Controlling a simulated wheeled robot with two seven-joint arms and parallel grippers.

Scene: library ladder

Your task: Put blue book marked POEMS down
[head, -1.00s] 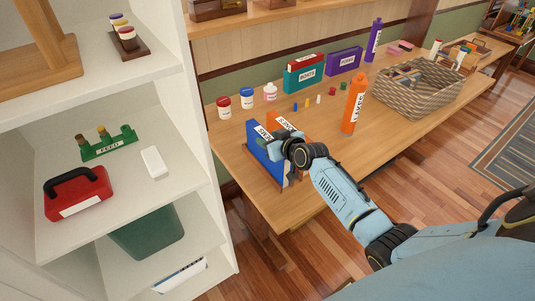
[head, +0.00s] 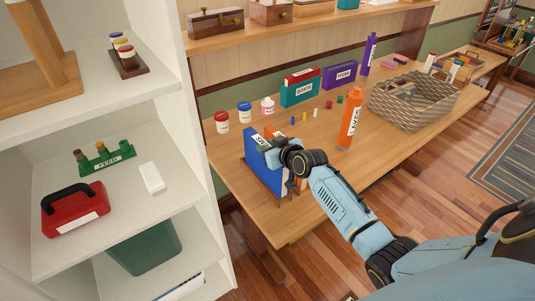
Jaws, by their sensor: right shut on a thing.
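The blue book (head: 262,164) stands upright at the left end of the wooden table (head: 318,205), near its front edge. White marking shows along its top edge, but I cannot read it fully. My right gripper (head: 275,147) is shut on the blue book at its top right. An orange book (head: 272,130) stands right behind it, partly hidden by the gripper. A brown holder edge (head: 262,185) shows along the book's base; I cannot tell whether the book rests fully in it. My left gripper is out of view.
Jars (head: 245,112) stand behind the book. An orange bottle (head: 350,118) and a wicker basket (head: 415,103) stand to the right. Teal (head: 300,90) and purple (head: 340,75) boxes line the back. A white shelf (head: 190,120) is close on the left. The table's front middle is clear.

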